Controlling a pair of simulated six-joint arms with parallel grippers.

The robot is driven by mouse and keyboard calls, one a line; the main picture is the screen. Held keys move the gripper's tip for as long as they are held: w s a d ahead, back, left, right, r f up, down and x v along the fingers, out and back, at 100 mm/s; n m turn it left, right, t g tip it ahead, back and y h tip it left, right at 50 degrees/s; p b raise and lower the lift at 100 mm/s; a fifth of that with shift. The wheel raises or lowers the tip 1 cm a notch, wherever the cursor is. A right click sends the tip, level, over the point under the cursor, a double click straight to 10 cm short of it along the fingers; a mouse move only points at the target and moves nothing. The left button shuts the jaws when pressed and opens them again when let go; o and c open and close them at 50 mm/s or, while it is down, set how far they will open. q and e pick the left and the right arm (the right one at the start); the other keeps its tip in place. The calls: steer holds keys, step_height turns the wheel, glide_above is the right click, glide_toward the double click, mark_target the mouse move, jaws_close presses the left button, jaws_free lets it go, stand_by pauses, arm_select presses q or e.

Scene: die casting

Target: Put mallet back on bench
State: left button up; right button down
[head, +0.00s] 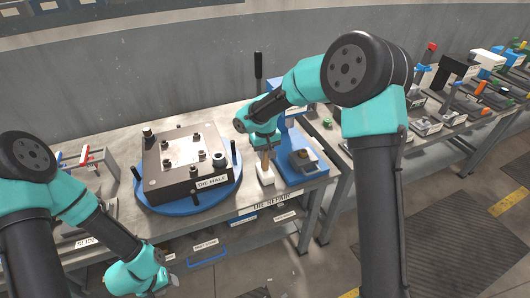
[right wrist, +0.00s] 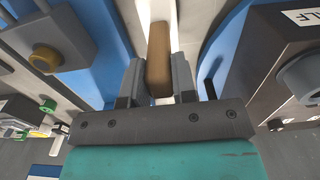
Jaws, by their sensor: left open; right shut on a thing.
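The mallet has a tan handle and a pale block head (head: 265,175). It is upright, head down, at the front of the bench (head: 240,200) marked DIE REPAIR. I cannot tell whether the head touches the bench top. My right gripper (head: 266,148) is above the head, shut on the handle. In the right wrist view the brown handle (right wrist: 158,45) is between the two grey fingers. My left gripper (head: 168,284) is open and empty, low at the bottom left, in front of the bench edge.
A die half (head: 170,180) sits on a blue round turntable (head: 228,192) left of the mallet. A blue press-like stand (head: 313,173) is close on its right. Another bench with several tools and parts stands at the right (head: 440,130). The free strip around the mallet is narrow.

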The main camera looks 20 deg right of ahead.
steer(key=c, duration=0.9)
jaws_free()
steer(key=shift+f, duration=0.15)
step_height(320, 180, up, 12)
steer(key=shift+r, duration=0.15)
